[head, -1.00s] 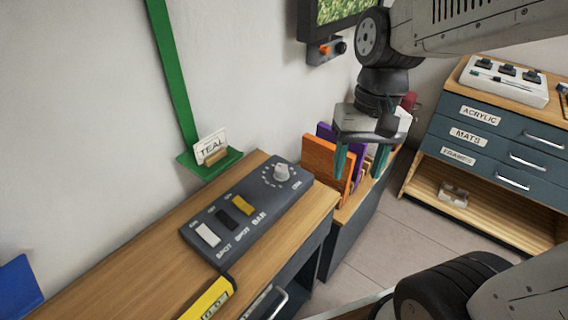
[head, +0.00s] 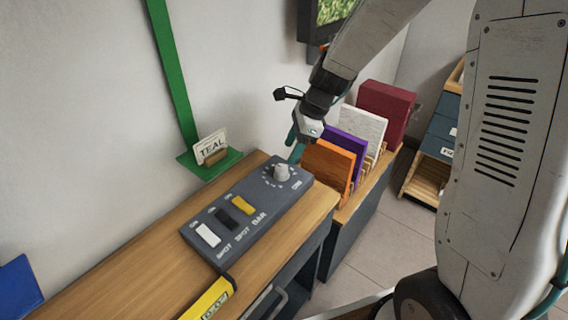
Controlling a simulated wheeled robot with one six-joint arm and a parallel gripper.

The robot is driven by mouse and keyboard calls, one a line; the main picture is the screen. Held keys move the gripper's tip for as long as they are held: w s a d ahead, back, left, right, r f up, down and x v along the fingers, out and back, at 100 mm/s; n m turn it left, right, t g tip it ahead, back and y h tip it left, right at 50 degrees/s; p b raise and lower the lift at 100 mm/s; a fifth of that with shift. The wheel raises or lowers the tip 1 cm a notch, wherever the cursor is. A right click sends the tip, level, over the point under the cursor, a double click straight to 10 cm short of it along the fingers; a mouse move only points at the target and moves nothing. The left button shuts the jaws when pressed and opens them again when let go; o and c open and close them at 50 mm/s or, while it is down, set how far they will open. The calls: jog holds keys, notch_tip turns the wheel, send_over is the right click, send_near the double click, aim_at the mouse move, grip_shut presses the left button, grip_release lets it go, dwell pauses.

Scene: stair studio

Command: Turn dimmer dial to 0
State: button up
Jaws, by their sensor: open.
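The dimmer dial (head: 281,172) is a light grey knob at the far right end of a dark grey control box (head: 254,228). White scale marks ring the dial; their numbers and the pointer are too small to read. My gripper (head: 294,152) hangs just behind and to the right of the dial, apart from it, with a teal finger pointing down. It is open and empty; the second finger is mostly hidden.
White, black and yellow rocker switches (head: 242,205) line the same box on the wooden desk (head: 130,262). Coloured panels (head: 328,166) stand in a rack to the right. A yellow tool (head: 209,300) lies in front.

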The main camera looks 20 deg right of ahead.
aim_at(282, 167)
jog(key=x, duration=0.6)
jog(key=shift+a+f, duration=0.1)
jog(key=shift+f, duration=0.15)
jog(key=c, duration=1)
